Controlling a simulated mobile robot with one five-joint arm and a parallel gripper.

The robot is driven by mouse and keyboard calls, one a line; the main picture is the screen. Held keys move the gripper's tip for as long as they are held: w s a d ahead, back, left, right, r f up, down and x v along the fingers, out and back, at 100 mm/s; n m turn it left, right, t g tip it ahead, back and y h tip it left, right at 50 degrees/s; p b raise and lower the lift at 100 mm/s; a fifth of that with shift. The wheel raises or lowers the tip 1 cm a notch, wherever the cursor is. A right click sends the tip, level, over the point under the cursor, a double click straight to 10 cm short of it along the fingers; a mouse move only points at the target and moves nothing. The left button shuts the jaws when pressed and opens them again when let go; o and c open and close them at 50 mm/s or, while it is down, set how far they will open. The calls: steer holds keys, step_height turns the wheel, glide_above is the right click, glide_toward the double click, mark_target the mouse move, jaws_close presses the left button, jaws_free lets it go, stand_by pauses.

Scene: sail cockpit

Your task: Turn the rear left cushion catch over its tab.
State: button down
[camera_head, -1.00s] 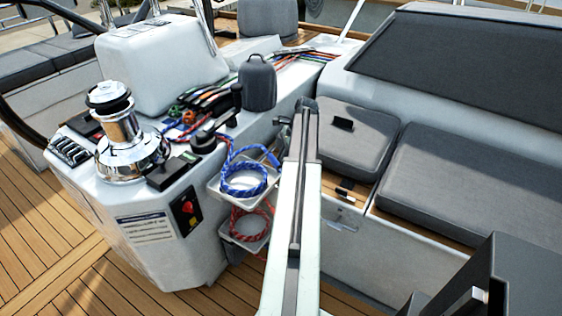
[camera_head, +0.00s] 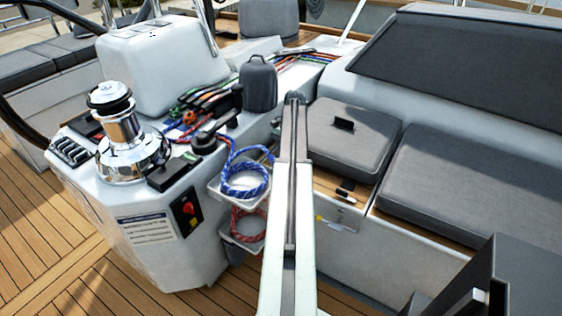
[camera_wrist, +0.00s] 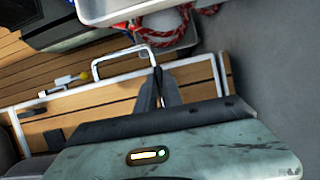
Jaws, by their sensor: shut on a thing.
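My gripper (camera_wrist: 158,82) shows in the wrist view, its two dark fingers close together above the wooden strip (camera_wrist: 105,106). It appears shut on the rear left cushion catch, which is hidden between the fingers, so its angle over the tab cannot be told. In the head view my arm covers this spot. The grey seat cushion (camera_head: 352,143) lies right of my arm with a small black piece (camera_head: 344,125) on top. Another dark fitting (camera_head: 347,186) sits on the wood at the cushion's front edge and shows in the wrist view (camera_wrist: 54,138).
A pale wire loop (camera_wrist: 124,53) stands close beside the fingertips. Trays with blue rope (camera_head: 243,178) and red rope (camera_head: 248,226) hang left of my arm. A yellow-tipped piece (camera_head: 320,218) is on the locker front. A longer cushion (camera_head: 462,193) lies to the right.

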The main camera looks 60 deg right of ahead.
stand_by(0.4)
steer(key=c, duration=1.5)
jaws_free()
steer(key=p+v, duration=0.7)
steer(key=v, duration=0.1)
steer(key=shift+f, duration=0.1)
